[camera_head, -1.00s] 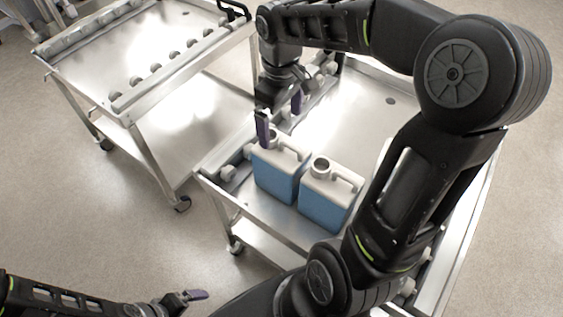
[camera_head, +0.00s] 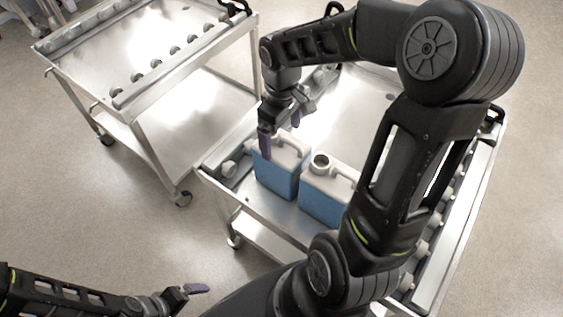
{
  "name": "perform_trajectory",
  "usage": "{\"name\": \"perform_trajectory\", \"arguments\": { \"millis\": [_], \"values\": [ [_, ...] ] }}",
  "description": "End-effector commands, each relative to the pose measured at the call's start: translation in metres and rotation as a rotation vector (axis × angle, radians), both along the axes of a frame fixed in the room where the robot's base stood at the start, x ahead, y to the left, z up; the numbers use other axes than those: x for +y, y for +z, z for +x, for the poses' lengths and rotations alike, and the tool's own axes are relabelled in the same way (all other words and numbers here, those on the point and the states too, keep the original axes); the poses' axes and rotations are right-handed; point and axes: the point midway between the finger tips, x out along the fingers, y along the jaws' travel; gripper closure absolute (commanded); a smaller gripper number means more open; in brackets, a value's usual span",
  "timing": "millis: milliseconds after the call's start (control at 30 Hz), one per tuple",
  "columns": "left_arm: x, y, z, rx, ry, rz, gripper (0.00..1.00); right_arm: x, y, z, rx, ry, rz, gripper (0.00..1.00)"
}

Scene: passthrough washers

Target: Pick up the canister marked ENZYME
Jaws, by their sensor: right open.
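Two white and blue canisters stand upright side by side at the near end of the right steel cart (camera_head: 290,222). The left canister (camera_head: 277,178) has its neck partly hidden by my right gripper. The right canister (camera_head: 325,197) shows its open-looking round neck and handle; my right arm covers its right edge. No ENZYME marking is readable on either. My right gripper (camera_head: 281,133) is open, pointing down at the top of the left canister, with one purple finger in front of its left corner and the other behind. My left gripper (camera_head: 197,289) is low at the left, over the floor.
Another steel cart (camera_head: 150,85) with an empty top and a row of rollers stands at the upper left. The right cart has raised rims with rollers along its sides, and its top behind the canisters is clear.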

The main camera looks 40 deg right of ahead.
Motion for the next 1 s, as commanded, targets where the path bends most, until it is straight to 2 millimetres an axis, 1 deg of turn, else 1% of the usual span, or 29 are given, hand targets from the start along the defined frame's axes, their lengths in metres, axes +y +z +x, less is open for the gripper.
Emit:
{"name": "perform_trajectory", "arguments": {
  "millis": [33, 100, 200, 767, 1000],
  "values": [
    [0.000, 0.001, 0.000, 0.000, 0.000, 0.000, 0.00, 0.000, -0.007, -0.001, 0.004, 0.000, 0.000, 0.00],
    [0.000, 0.002, 0.000, 0.001, 0.001, 0.001, 0.00, 0.000, -0.014, 0.000, 0.002, -0.001, 0.000, 0.00],
    [0.000, 0.002, 0.000, 0.001, 0.001, 0.001, 0.00, 0.000, -0.019, 0.000, 0.000, 0.000, 0.000, 0.00],
    [0.000, 0.002, 0.000, 0.001, 0.001, 0.001, 0.00, 0.000, -0.018, 0.000, -0.001, -0.001, -0.001, 0.00],
    [0.000, 0.002, 0.000, 0.001, 0.001, 0.001, 0.00, 0.000, -0.018, 0.000, -0.001, -0.001, -0.001, 0.20]
  ]
}}
